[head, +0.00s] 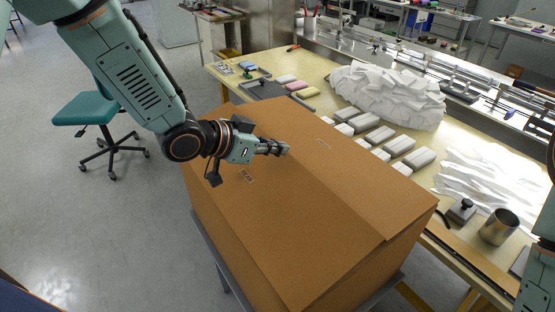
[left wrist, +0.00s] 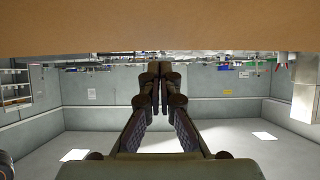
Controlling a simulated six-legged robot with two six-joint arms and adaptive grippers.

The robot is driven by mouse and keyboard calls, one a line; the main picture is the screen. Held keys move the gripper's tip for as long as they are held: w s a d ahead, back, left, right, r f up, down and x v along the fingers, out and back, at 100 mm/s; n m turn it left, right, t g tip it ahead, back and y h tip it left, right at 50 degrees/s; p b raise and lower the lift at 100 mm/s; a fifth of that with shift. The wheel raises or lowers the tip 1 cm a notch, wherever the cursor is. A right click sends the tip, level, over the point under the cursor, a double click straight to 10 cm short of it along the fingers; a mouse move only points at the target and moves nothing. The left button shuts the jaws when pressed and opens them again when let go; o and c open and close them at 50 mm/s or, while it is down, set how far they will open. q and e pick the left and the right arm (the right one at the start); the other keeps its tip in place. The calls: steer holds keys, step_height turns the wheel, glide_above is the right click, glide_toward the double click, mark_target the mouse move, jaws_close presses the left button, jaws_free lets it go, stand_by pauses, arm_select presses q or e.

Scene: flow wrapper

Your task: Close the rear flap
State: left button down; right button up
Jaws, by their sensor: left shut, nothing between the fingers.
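A large brown cardboard carton (head: 300,230) stands in the middle of the head view. Two long top flaps meet along a slanting seam. The left flap (head: 225,190) bears a small label that seems to read REAR; it lies over the top, and I cannot tell whether it is fully flat. The right flap (head: 370,180) has a faint label too. My left gripper (head: 285,149) is shut and empty above the carton top near the seam; contact is unclear. It also shows shut in the left wrist view (left wrist: 155,75), below a band of cardboard (left wrist: 160,25). My right gripper is out of view.
A table (head: 325,70) behind the carton holds several wrapped bars (head: 380,134), white crumpled piles (head: 388,93) and a metal can (head: 499,228). A teal chair (head: 90,108) stands at left. The left floor is mostly clear.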

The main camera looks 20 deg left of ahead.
mark_target(282, 161)
arm_select(q)
steer(key=shift+d+f+b, duration=0.1)
steer(key=shift+f+b, duration=0.2)
steer(key=shift+f, duration=0.15)
steer(key=shift+w+d+f, duration=0.1)
steer(key=shift+w, duration=0.1)
steer(key=shift+s, duration=0.1)
steer(key=shift+f+p, duration=0.25)
steer(key=shift+p, duration=0.3)
steer(key=f+p, duration=0.1)
steer(key=w+f+g+y+p, duration=0.1)
steer(key=shift+d+p, duration=0.3)
steer(key=shift+p, duration=0.1)
steer(key=shift+w+f+g+y+p, duration=0.1)
steer(key=shift+f+g+y+p, duration=0.2)
steer(key=shift+f+g+p, duration=0.35)
steer(key=shift+f, duration=0.3)
steer(key=shift+d, duration=0.1)
